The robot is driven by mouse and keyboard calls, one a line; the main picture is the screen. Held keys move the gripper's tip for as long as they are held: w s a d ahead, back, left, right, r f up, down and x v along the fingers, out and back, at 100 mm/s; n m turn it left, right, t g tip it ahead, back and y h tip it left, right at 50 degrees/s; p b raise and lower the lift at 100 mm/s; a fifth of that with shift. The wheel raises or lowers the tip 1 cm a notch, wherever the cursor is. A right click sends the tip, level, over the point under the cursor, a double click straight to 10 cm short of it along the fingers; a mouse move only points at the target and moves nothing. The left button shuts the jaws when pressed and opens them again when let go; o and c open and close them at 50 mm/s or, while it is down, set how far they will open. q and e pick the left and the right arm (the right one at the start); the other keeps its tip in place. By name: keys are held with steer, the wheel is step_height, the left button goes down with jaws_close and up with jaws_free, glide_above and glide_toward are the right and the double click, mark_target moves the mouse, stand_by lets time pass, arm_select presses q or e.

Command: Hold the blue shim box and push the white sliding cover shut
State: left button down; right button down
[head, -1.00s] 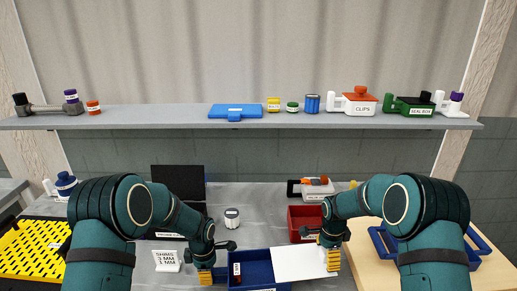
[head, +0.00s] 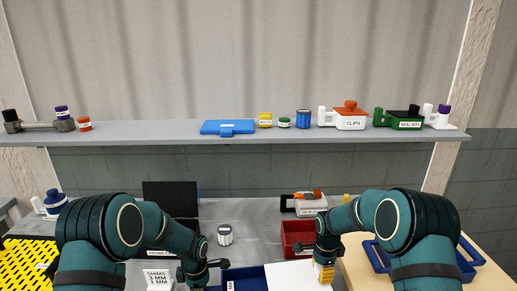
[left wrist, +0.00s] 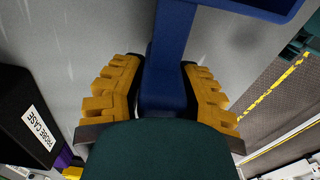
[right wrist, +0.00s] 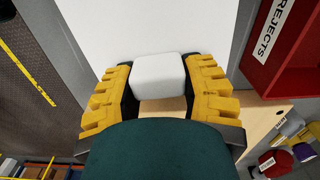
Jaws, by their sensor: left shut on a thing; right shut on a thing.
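The blue shim box (head: 245,279) is at the bottom edge of the head view, cut off below. Its left part is uncovered and open. The white sliding cover (head: 293,276) lies flat over its right part and reaches out to the right. My left gripper (left wrist: 160,88) is shut on the box's blue handle (left wrist: 168,55) in the left wrist view; its fingers are mostly out of the head view. My right gripper (head: 325,272) is at the cover's right end. In the right wrist view its fingers (right wrist: 162,82) are shut on the cover's white block grip (right wrist: 158,72).
A red bin (head: 296,236) stands just behind the cover. A small labelled jar (head: 225,235) and a shims sign (head: 158,279) stand near the box. A blue tray (head: 467,262) lies on the wooden table at right. The shelf (head: 230,138) holds several items.

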mark_target(278, 280)
arm_select(q)
steer(key=shift+f, duration=0.1)
arm_select(e)
steer(key=shift+a, duration=0.1)
stand_by(0.4)
steer(key=shift+s+a, duration=0.25)
steer(key=shift+a, duration=1.75)
steer(key=shift+s+a, duration=0.2)
steer(key=shift+a, duration=1.85)
steer(key=shift+s+a+f, duration=0.1)
steer(key=shift+s+a, duration=0.05)
steer(key=shift+a, duration=1.3)
steer(key=shift+s+a, duration=0.1)
steer(key=shift+a, duration=1.3)
steer(key=shift+c, duration=1.8)
jaws_free()
